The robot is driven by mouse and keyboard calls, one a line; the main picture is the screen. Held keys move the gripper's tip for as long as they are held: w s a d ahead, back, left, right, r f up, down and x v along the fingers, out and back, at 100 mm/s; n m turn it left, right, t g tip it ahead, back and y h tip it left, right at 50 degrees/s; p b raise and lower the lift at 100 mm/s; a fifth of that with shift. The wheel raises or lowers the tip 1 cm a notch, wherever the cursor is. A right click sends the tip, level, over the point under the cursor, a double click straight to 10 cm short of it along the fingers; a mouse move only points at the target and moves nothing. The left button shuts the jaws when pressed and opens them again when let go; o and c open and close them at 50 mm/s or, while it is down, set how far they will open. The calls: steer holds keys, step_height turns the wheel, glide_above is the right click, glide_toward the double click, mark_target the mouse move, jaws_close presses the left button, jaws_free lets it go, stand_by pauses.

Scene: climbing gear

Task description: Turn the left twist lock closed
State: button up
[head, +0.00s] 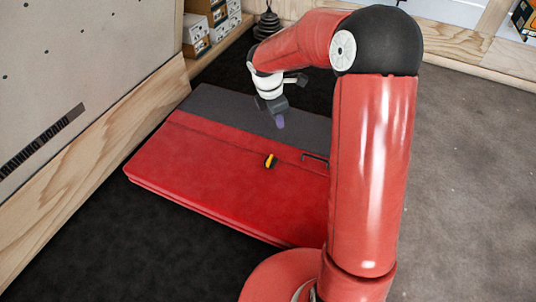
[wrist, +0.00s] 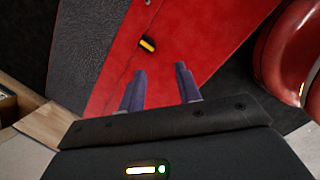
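A small twist lock (head: 271,160), black with a yellow bar, sits on the seam of a folded red and grey pad (head: 200,165). It also shows in the wrist view (wrist: 147,44), just beyond my fingertips, with its yellow bar slanted. It is the only lock I see; my arm hides the pad's right part in the head view. My gripper (head: 280,122) hangs above the pad's grey section, behind the lock in the head view. In the wrist view my gripper (wrist: 160,70) has its two purple-grey fingers apart, with nothing between them.
A dark handle (head: 315,157) stands on the pad right of the lock. A wood-framed wall panel (head: 100,135) runs along the left. Boxes (head: 205,22) and a black coiled item (head: 267,22) are at the back. The grey floor (head: 460,170) at right is clear.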

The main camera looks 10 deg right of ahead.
steer(key=w+f+n+g+y+b, duration=0.1)
steer(key=w+f+n, duration=0.25)
steer(key=f, duration=0.55)
steer(key=w+f+n+y+b, duration=0.1)
steer(key=w+f+n, duration=0.25)
steer(key=f, duration=0.45)
steer(key=n, duration=0.2)
glide_above(270, 159)
step_height(270, 159, down, 5)
steer(key=shift+w+f, duration=0.1)
steer(key=shift+f, duration=0.05)
step_height(270, 159, down, 8)
steer(key=shift+r+b, duration=0.1)
steer(key=shift+b, duration=0.55)
steer(key=shift+c, duration=0.2)
jaws_close()
